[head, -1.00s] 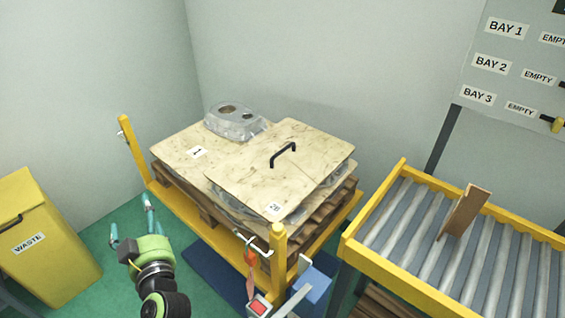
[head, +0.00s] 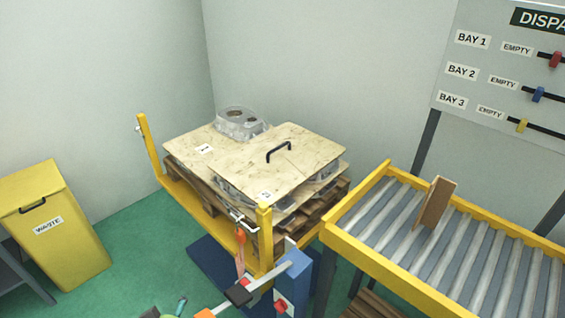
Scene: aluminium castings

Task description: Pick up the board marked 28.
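The board marked 28 (head: 262,168) is a pale wooden sheet with a black handle (head: 279,152) on top. Its label at the front corner is too small to read clearly now. It lies flat on grey castings (head: 232,188) on the pallet stack. Another labelled board (head: 186,148) lies lower on the left, with a grey casting (head: 241,122) on it. Only a bit of my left gripper (head: 180,306) shows at the bottom edge, well in front of and apart from the boards; its opening is hidden. My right gripper is out of view.
A yellow frame with an upright post (head: 149,145) at the left and another (head: 265,238) at the front corner surrounds the pallet. A roller conveyor (head: 470,262) holding a brown block (head: 435,204) is right; a yellow waste bin (head: 75,235) is left.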

